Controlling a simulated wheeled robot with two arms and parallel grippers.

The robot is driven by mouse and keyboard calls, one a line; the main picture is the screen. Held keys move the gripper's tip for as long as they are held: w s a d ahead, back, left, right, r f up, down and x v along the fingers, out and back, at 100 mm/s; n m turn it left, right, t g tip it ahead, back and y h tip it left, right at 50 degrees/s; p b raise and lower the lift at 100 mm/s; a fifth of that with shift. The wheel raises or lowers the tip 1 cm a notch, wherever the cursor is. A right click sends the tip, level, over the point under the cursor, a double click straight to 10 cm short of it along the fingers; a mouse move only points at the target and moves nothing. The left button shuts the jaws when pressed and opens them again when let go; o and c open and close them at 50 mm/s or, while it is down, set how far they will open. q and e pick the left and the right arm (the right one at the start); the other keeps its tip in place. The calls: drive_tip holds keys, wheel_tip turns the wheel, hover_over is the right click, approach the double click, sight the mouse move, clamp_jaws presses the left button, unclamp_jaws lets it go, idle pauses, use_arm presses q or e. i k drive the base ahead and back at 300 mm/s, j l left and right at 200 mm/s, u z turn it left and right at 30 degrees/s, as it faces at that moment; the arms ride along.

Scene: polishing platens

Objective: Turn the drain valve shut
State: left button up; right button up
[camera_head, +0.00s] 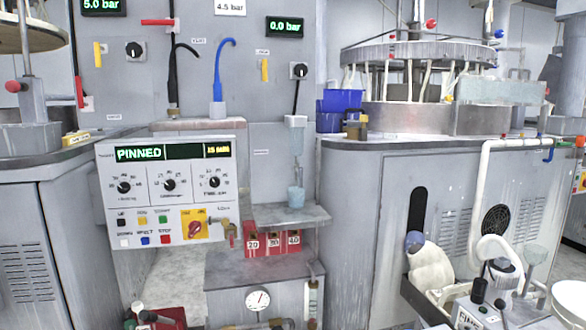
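Several valve-like parts show, but I cannot tell for certain which one is the drain valve. A small blue handle (548,154) sits by the pipework at the right machine's edge. A yellow lever (97,54) and a second yellow lever (264,70) stand upright on the back wall. A red lever (157,22) lies level on the wall, and another red lever (80,92) points up and down. Neither of my grippers is in view.
The panel display reads PINNED. A right-hand machine cabinet (352,215) carries a round platen (415,52) and blue bins (340,101). A grey shelf (290,217) holds a clear cup (296,196) above red numbered blocks (272,243). White hoses and a dark tray crowd the lower right.

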sight(301, 177)
drive_tip(key=i+u, duration=0.2)
drive_tip(key=i, duration=0.35)
drive_tip(key=i+l+u, duration=0.2)
drive_tip(key=i, duration=0.3)
drive_tip(key=j, duration=0.1)
